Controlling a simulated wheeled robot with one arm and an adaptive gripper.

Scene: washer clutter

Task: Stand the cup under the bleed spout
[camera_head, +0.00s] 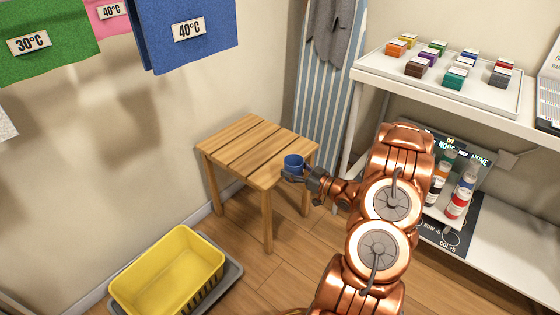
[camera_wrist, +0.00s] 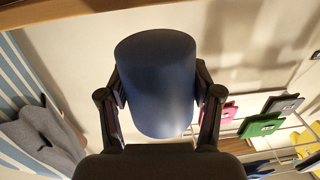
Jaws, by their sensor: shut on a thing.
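A blue cup (camera_head: 293,161) shows at the right edge of the wooden stool in the head view. My gripper (camera_head: 294,176) is shut on it. In the wrist view the cup (camera_wrist: 157,85) fills the middle, with one finger of my gripper (camera_wrist: 160,100) against each side. In the head view the cup looks upright. I cannot tell whether its base touches the stool or hangs just above it. The bleed spout does not show in either view.
The wooden stool (camera_head: 238,150) has a bare top left of the cup. A yellow tub (camera_head: 170,270) stands on the floor. A striped ironing board (camera_head: 322,90) leans behind. A white shelf unit (camera_head: 500,115) with colored blocks and bottles stands right of my arm.

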